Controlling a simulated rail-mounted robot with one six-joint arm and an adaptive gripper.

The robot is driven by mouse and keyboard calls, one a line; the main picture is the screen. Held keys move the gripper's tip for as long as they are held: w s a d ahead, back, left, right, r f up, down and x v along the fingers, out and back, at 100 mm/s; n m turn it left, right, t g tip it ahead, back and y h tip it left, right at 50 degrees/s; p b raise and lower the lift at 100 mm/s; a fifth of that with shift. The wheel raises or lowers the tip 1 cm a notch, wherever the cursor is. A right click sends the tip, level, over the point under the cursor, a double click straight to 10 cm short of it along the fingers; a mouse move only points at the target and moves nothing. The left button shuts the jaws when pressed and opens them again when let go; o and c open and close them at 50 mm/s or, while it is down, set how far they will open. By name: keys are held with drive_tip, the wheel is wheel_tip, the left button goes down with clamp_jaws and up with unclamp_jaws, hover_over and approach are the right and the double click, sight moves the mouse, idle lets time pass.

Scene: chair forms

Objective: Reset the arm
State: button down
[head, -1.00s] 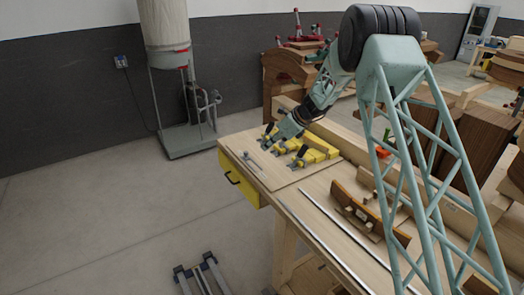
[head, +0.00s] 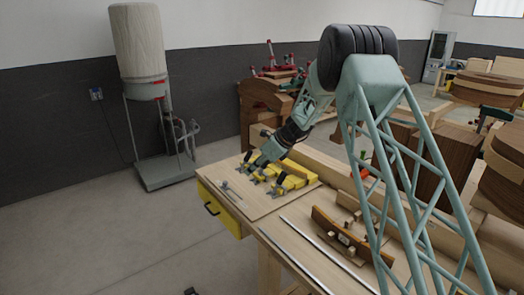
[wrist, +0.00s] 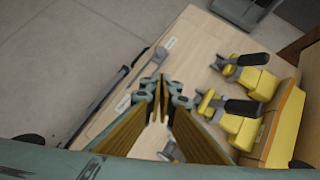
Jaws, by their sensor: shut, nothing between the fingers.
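My gripper (head: 249,168) is low over a board at that end, beside a row of yellow toggle clamps (head: 293,182). In the wrist view my gripper (wrist: 161,88) is shut and empty, its fingertips together over the board (wrist: 190,45). Yellow clamps with black handles (wrist: 245,125) lie to its right. A grey metal piece (wrist: 168,150) is partly hidden behind the fingers. I cannot tell whether the fingertips touch the board.
A curved wooden form (head: 345,238) and a long metal rod (head: 290,255) lie on the bench to the right. A dust collector (head: 150,100) stands at the back left.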

drive_tip(key=s+d+r+n+h+b, duration=0.1)
drive_tip(key=s+d+r+n, duration=0.25)
drive_tip(key=s+r, duration=0.4)
drive_tip(key=s+d+r+n+b, duration=0.2)
drive_tip(key=s+d+r, duration=0.35)
drive_tip(key=r, duration=0.25)
drive_tip(key=s+d+r+n+h+b, duration=0.1)
drive_tip(key=s+d+r+n, duration=0.3)
drive_tip(key=s, duration=0.6)
drive_tip(key=s+d+r+n+h+b, duration=0.15)
drive_tip(key=s+d+r, duration=0.35)
drive_tip(key=s, duration=0.6)
drive_tip(key=s+d+f+n+h+b, duration=0.1)
drive_tip(key=s+d, duration=0.4)
drive_tip(key=s, duration=0.8)
drive_tip(key=s+d+f+n+h+b, duration=0.1)
drive_tip(key=s+d+n, duration=0.5)
drive_tip(key=s, duration=0.7)
drive_tip(key=s+d+f+n+t+h+b, duration=0.1)
drive_tip(key=s+d, duration=0.5)
drive_tip(key=s, duration=0.7)
wheel_tip(320, 180, down, 3)
drive_tip(key=n+h+b, duration=0.1)
drive_tip(key=n+b, duration=0.1)
drive_tip(key=n, duration=0.1)
drive_tip(key=shift+s+b, duration=0.3)
drive_tip(key=shift+b, duration=0.05)
